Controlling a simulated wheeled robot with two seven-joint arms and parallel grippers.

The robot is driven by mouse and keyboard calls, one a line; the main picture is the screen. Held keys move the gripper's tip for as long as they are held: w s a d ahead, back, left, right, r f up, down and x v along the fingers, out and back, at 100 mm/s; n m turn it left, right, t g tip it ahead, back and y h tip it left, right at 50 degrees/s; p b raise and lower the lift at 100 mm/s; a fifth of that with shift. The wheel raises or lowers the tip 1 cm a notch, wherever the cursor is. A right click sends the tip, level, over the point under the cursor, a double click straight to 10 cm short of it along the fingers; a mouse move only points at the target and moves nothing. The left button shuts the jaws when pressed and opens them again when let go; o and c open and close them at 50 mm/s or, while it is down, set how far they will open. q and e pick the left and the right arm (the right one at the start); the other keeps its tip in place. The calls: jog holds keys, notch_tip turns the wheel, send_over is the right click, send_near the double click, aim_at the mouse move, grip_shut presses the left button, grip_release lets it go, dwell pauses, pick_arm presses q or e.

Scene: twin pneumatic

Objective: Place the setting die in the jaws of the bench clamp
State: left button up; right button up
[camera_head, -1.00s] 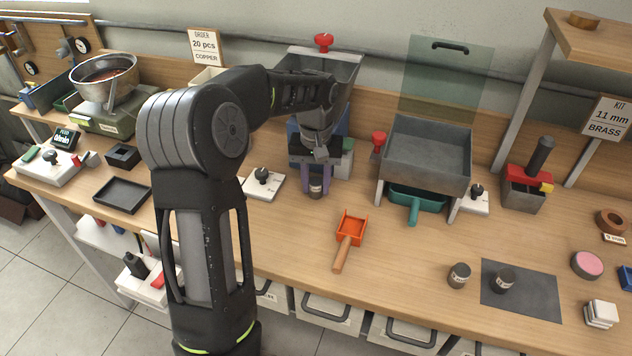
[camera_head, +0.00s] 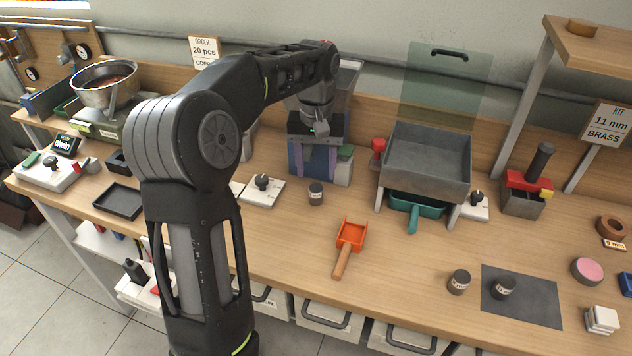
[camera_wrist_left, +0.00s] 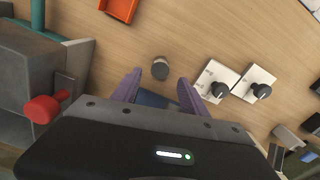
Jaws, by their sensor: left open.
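A small dark cylinder with a pale label band (camera_head: 316,193), which looks like a die, stands upright on the bench; it also shows in the left wrist view (camera_wrist_left: 160,69). Two similar cylinders stand at the right, one on the bare wood (camera_head: 459,281) and one on a dark mat (camera_head: 503,287). I cannot tell by their labels which is the setting die. My left gripper (camera_head: 315,168) is open and empty, with its purple fingers above and behind the first cylinder, apart from it. I cannot identify the bench clamp for certain. My right gripper is out of view.
An orange scoop (camera_head: 350,236) lies in front of the first cylinder. White dial boxes (camera_head: 264,191) stand left of it. A grey tray stand (camera_head: 427,160) with a teal bin is to the right. A red-topped grey fixture (camera_head: 523,188) stands farther right.

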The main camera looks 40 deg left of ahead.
aim_at(318, 188)
pick_arm(q)
notch_tip(318, 188, up, 5)
jog(key=shift+r+p, duration=0.15)
jog(key=shift+p, duration=0.55)
jog(key=shift+o, duration=0.5)
jog(key=d+f+n+y+b, duration=0.1)
jog(key=s+d+f+n+t+y+b, duration=0.1)
jog(key=n, duration=0.1)
jog(key=s+d+f+n+t+y+b, duration=0.1)
jog(key=n+y+b, duration=0.1)
jog(key=shift+f, duration=0.15)
